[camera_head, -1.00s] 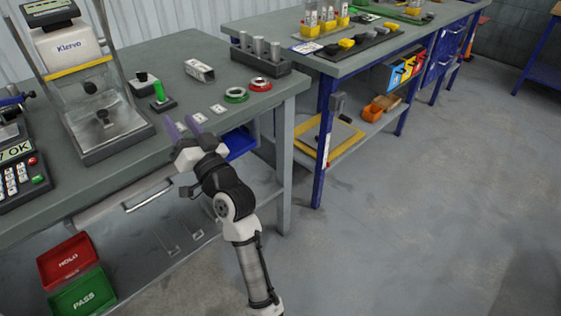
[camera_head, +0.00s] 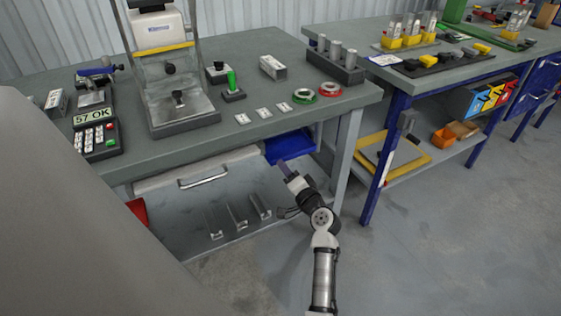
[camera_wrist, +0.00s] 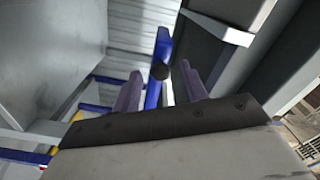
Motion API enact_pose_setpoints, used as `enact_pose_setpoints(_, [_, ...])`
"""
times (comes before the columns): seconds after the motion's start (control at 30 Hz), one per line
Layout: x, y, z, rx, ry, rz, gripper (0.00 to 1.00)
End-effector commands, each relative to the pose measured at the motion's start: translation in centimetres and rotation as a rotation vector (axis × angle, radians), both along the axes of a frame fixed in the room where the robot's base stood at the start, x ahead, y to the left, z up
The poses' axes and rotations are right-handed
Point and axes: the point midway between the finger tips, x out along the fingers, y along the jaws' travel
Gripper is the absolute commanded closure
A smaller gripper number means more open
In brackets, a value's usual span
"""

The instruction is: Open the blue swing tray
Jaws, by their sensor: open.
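The blue swing tray (camera_head: 291,147) sits under the front edge of the grey table, near its right front leg. My gripper (camera_head: 284,168) is just in front of and below the tray in the head view, with its purple fingers pointing toward it. In the wrist view my gripper (camera_wrist: 161,78) is open with nothing held.
A white drawer with a metal handle (camera_head: 203,178) is left of the tray. The table leg (camera_head: 348,160) stands close right of my gripper. Metal brackets (camera_head: 239,216) lie on the lower shelf. Floor at right is clear.

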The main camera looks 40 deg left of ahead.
Motion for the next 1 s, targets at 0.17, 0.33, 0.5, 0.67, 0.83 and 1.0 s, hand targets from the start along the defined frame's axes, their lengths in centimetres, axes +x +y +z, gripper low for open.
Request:
enact_pose_setpoints(0.17, [1.1, 2.8, 0.1, 0.0, -0.001, 0.002, 0.57])
enact_pose_setpoints(0.33, [1.6, 3.9, 0.0, 0.0, -0.001, 0.0, 0.57])
enact_pose_setpoints(0.5, [1.7, 4.2, 0.0, 0.0, -0.001, 0.0, 0.57])
enact_pose_setpoints(0.67, [1.7, 4.1, 0.0, 0.0, -0.001, -0.001, 0.58])
enact_pose_setpoints(0.83, [1.7, 4.1, 0.0, 0.0, -0.001, -0.001, 0.8])
enact_pose_setpoints(1.0, [1.7, 4.1, 0.0, -0.001, -0.001, -0.001, 1.0])
